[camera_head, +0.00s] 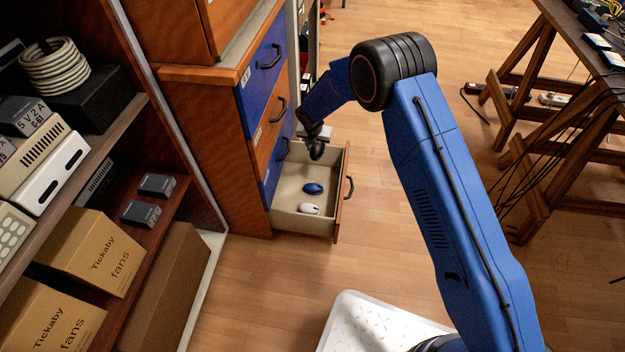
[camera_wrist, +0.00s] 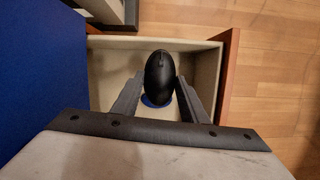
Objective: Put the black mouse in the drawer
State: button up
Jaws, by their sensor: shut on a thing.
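The black mouse (camera_wrist: 159,78) is between the two fingers of my gripper (camera_wrist: 158,92) in the wrist view, held above the open drawer (camera_wrist: 205,62). In the head view my gripper (camera_head: 316,148) is over the far part of the drawer (camera_head: 290,222), and the black mouse (camera_head: 317,152) shows as a dark shape at its tip. A blue mouse (camera_head: 313,188) and a white mouse (camera_head: 310,209) lie on the drawer floor. In the wrist view the blue mouse (camera_wrist: 150,101) is mostly hidden under the black one.
The drawer is the lowest of a wooden cabinet (camera_head: 215,130) with blue and orange fronts. A shelf unit with Tickaby boxes (camera_head: 95,250) stands at the left. A wooden trestle table (camera_head: 545,90) with cables is at the right. The floor right of the drawer is clear.

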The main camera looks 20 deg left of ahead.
aim_at(314, 158)
notch_tip(314, 158, down, 16)
jog(key=shift+f, duration=0.15)
dwell(0.4)
jog(key=o, duration=1.1)
jog(key=shift+f, duration=0.15)
jog(key=v, duration=1.2)
jog(key=shift+d+r, duration=0.1)
jog(key=shift+r, duration=0.2)
